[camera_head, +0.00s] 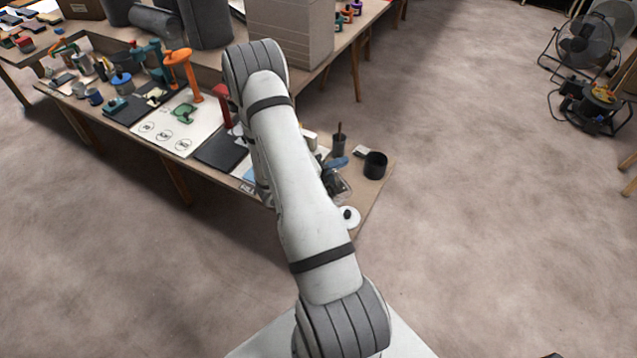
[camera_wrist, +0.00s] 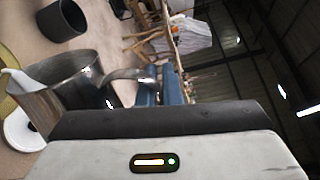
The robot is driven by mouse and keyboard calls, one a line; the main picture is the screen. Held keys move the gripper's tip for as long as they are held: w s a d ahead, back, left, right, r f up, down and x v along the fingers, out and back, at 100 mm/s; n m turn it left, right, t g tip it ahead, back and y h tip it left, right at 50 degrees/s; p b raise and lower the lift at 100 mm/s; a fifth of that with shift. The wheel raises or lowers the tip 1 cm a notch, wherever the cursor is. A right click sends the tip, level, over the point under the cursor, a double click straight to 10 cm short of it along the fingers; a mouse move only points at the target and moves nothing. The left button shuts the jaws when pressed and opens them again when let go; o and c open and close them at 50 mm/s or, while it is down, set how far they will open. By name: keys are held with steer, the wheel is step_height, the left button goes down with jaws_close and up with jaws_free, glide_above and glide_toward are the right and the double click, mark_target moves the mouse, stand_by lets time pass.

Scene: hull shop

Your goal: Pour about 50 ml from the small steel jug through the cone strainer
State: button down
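A steel jug (camera_wrist: 70,88) fills the left of the wrist view, with a curved metal part (camera_wrist: 130,75) reaching from its rim. The dark bar and grey housing of my gripper (camera_wrist: 160,120) cover its lower side. In the head view, a shiny metal vessel (camera_head: 338,186), probably this jug, shows beside my arm near the bench corner. I cannot make out the cone strainer for certain. The jug's contents are not visible.
A black pot (camera_head: 376,164) stands at the bench's right end, near a dark cup with a stick (camera_head: 339,144). A white disc with a dark knob (camera_head: 349,217) lies by the corner. Tools crowd the bench leftward.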

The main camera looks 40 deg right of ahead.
steer(key=shift+w+r, duration=0.1)
steer(key=shift+w, duration=0.1)
steer(key=shift+s+a+n, duration=0.2)
steer(key=shift+s+n, duration=0.1)
steer(key=shift+s, duration=0.15)
stand_by(0.3)
steer(key=shift+w+d+f+n+p, duration=0.1)
steer(key=shift+w+f+n+p, duration=0.25)
steer(key=shift+w+n+p, duration=0.2)
stand_by(1.0)
steer(key=shift+w+n, duration=0.15)
steer(key=shift+n, duration=0.1)
